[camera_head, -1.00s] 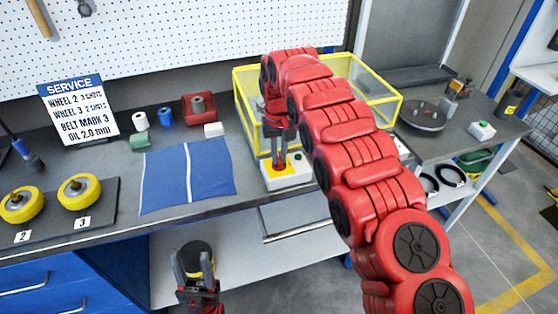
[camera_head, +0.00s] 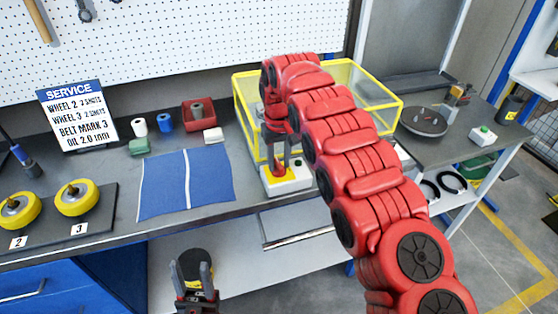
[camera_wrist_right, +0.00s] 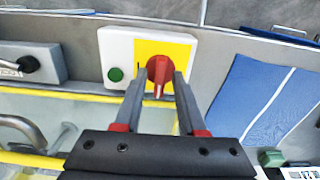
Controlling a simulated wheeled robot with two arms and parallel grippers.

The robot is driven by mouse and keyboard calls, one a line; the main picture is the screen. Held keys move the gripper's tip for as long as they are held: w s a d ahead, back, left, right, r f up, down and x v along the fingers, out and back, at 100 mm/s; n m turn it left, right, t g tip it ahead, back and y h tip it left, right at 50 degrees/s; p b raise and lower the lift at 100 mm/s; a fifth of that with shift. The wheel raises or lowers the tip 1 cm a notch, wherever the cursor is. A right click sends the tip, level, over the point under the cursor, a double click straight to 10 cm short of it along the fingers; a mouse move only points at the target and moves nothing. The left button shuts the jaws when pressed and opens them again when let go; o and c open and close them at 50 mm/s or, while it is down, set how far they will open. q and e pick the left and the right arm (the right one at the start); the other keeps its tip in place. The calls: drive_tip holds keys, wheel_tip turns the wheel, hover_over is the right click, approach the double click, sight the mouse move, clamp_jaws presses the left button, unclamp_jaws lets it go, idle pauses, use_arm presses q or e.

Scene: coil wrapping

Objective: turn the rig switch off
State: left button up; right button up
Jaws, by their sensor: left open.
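The rig switch is a white box (camera_head: 297,185) with a yellow plate and a red knob (camera_head: 279,171), on the bench in front of the yellow-framed cage. In the right wrist view the knob (camera_wrist_right: 159,70) has its handle upright in the picture, and a green button (camera_wrist_right: 115,74) sits to its left. My right gripper (camera_head: 279,163) points down at the knob; in its wrist view the fingers (camera_wrist_right: 160,78) stand apart, one on each side of the knob. My left gripper (camera_head: 193,270) is open and empty, low in front of the bench.
The yellow-framed clear cage (camera_head: 375,105) stands right behind the switch. A blue mat (camera_head: 210,180) lies left of it. Yellow wheels (camera_head: 77,198) sit on a dark board further left. A second box with a green button (camera_head: 483,135) is on the right table.

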sight(278, 163)
idle(0.3)
drive_tip(key=shift+r, duration=0.55)
drive_tip(key=r+p, duration=0.2)
drive_tip(key=r, duration=0.3)
drive_tip(key=shift+a, duration=0.2)
drive_tip(key=shift+d+r+p, duration=0.2)
drive_tip(key=shift+r+p, duration=5.25)
drive_tip(key=shift+r, duration=0.2)
